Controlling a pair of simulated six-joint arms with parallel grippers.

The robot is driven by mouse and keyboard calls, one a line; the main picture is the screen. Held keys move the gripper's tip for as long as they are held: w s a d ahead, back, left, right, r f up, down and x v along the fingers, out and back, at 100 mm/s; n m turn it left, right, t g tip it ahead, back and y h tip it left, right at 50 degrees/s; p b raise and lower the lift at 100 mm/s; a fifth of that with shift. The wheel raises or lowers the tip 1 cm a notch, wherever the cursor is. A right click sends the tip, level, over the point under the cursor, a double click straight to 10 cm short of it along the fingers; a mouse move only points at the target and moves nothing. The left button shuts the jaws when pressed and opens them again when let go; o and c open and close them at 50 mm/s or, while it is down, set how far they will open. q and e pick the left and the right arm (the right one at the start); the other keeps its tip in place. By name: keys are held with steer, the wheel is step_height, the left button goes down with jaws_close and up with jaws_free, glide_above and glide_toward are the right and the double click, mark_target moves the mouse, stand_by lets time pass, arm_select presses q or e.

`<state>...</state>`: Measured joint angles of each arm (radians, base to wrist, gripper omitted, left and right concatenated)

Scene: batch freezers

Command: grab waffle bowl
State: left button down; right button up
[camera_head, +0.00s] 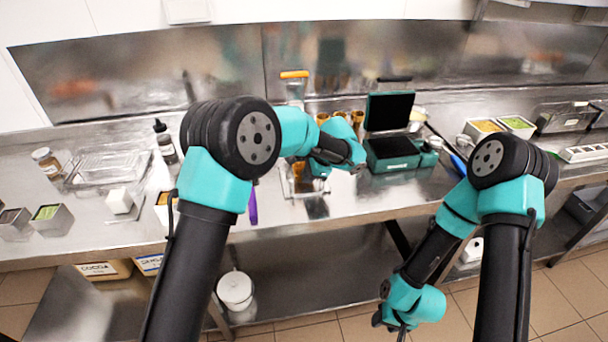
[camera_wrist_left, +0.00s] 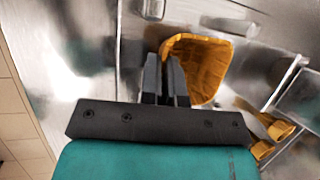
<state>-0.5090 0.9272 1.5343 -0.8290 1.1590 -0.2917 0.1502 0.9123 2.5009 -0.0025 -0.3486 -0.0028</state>
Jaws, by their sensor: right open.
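The waffle bowl (camera_wrist_left: 203,68) is an orange-brown, open, wavy-edged cup at the fingertips in the left wrist view. My left gripper (camera_wrist_left: 164,62) has its two dark fingers close together, with the bowl's near wall between them. In the head view my left gripper (camera_head: 356,163) is over the middle of the counter, and the bowl is not clearly visible there, apparently hidden by the arm. My right gripper (camera_head: 392,326) is open and hangs low in front of the counter, away from the bowl; its fingers are small and partly hidden.
A teal machine with an open lid (camera_head: 390,112) stands right of the left gripper. Brown waffle pieces (camera_wrist_left: 280,130) stand nearby in the left wrist view. Clear tubs (camera_head: 108,166), a dark bottle (camera_head: 164,142) and topping tubs (camera_head: 518,126) line the counter (camera_head: 375,198), whose front strip is mostly bare.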

arm_select(q)
step_height(320, 180, up, 10)
steer(key=shift+r, duration=0.1)
stand_by(0.7)
stand_by(0.5)
